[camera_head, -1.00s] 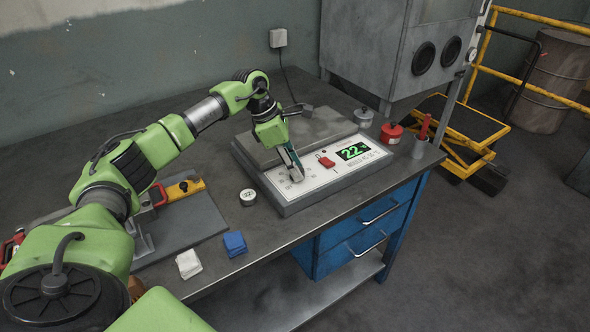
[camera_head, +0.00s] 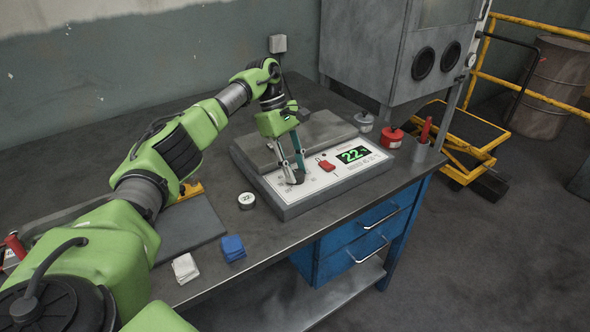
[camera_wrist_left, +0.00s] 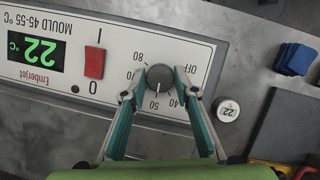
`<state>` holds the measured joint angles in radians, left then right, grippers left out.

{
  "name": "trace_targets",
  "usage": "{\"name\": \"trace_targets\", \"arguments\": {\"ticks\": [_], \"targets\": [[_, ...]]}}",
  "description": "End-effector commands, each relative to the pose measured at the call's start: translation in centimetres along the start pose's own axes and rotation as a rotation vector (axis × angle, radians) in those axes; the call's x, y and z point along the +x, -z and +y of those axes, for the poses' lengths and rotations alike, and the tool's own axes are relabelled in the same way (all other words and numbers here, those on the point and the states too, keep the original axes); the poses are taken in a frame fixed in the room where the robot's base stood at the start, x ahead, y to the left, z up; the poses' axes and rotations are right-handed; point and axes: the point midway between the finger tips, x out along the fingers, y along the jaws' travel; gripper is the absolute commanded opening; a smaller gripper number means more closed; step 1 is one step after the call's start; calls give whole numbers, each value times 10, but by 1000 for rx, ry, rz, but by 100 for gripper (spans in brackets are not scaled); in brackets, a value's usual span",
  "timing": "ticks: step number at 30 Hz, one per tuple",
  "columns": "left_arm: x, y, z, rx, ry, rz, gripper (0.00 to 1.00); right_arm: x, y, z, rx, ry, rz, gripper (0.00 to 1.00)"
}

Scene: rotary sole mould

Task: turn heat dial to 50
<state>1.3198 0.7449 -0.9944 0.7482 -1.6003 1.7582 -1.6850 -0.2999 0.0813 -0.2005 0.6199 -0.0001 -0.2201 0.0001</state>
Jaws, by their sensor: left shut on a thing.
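The heat dial (camera_wrist_left: 160,78) is a dark round knob on the pale front panel of the heater unit (camera_wrist_left: 185,28). Printed marks around it run from OFF through 40 and 50 to 80. My left gripper (camera_wrist_left: 160,88) has one finger on each side of the dial and is shut on it. In the head view, my left gripper (camera_head: 293,178) reaches down to the panel, and its fingers largely hide the dial. I cannot make out where the dial points. The display (camera_wrist_left: 37,52) reads 22 °C, beside a label saying mould 45-55 °C. My right gripper is not in view.
A red switch (camera_head: 326,166) sits between dial and display. A small round gauge reading 22 (camera_head: 246,200) stands left of the unit. A blue cloth (camera_head: 232,248) and white cloth (camera_head: 185,268) lie near the front edge. Red (camera_head: 392,137) and grey (camera_head: 363,121) pots stand behind right.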

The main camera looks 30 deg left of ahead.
Motion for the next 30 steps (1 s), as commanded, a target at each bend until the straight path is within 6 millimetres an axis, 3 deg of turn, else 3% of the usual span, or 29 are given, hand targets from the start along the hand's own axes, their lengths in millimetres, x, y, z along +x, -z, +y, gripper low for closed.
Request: {"name": "trace_targets", "arguments": {"ticks": [17, 18, 19, 30], "targets": [[0, 0, 0, 30, 11, 2, 6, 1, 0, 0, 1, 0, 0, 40], [0, 0, 0, 29, 11, 2, 35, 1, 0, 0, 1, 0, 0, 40], [0, 0, 0, 29, 11, 2, 43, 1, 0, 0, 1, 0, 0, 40], [-2, 0, 0, 29, 11, 1, 44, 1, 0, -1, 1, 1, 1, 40]]}}
